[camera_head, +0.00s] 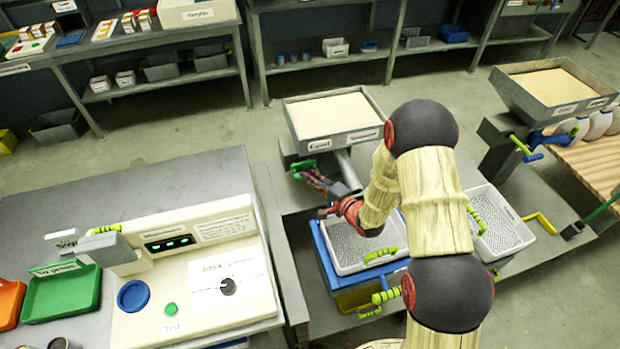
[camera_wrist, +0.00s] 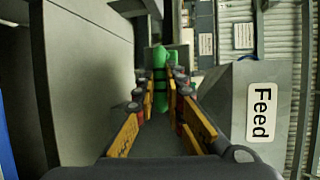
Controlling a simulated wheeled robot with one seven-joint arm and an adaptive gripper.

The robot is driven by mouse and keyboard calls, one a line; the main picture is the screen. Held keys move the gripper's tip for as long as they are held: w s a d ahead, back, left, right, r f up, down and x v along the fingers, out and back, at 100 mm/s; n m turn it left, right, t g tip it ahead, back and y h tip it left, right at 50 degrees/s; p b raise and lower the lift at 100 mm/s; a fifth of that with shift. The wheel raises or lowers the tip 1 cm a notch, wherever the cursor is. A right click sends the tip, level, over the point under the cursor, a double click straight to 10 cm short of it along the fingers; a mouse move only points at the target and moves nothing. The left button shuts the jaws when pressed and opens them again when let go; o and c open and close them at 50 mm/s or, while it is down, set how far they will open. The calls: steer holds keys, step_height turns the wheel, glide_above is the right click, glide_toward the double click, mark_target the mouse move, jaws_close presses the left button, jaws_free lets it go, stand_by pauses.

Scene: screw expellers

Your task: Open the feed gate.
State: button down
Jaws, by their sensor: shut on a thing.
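The feed gate's green handle (camera_head: 302,167) shows below the front left of a hopper (camera_head: 322,155) filled with pale material. In the wrist view the green handle (camera_wrist: 160,78) stands upright between the finger pads. My gripper (camera_head: 311,177) reaches it from the lower right; in the wrist view my gripper (camera_wrist: 161,90) is shut on the handle, with a finger on each side. A "Feed" label (camera_wrist: 262,113) is on the sloping grey wall at right in the wrist view. The gate plate itself cannot be made out.
A white perforated tray (camera_head: 345,262) sits below my gripper, with a second tray (camera_head: 505,235) to the right. A control panel (camera_head: 190,265) stands at left. Another hopper (camera_head: 520,100) is at the upper right. A grey wall (camera_wrist: 85,85) is close on the left in the wrist view.

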steer(key=s, duration=0.2)
steer(key=s+d, duration=0.1)
steer(key=s, duration=0.1)
steer(key=shift+s+d+p, duration=0.15)
steer(key=shift+s+p, duration=0.05)
steer(key=shift+p, duration=0.2)
steer(key=c, duration=1.9)
jaws_free()
steer(key=shift+o, duration=0.3)
steer(key=shift+w, duration=0.1)
steer(key=v, duration=1.2)
steer(key=shift+f, duration=0.1)
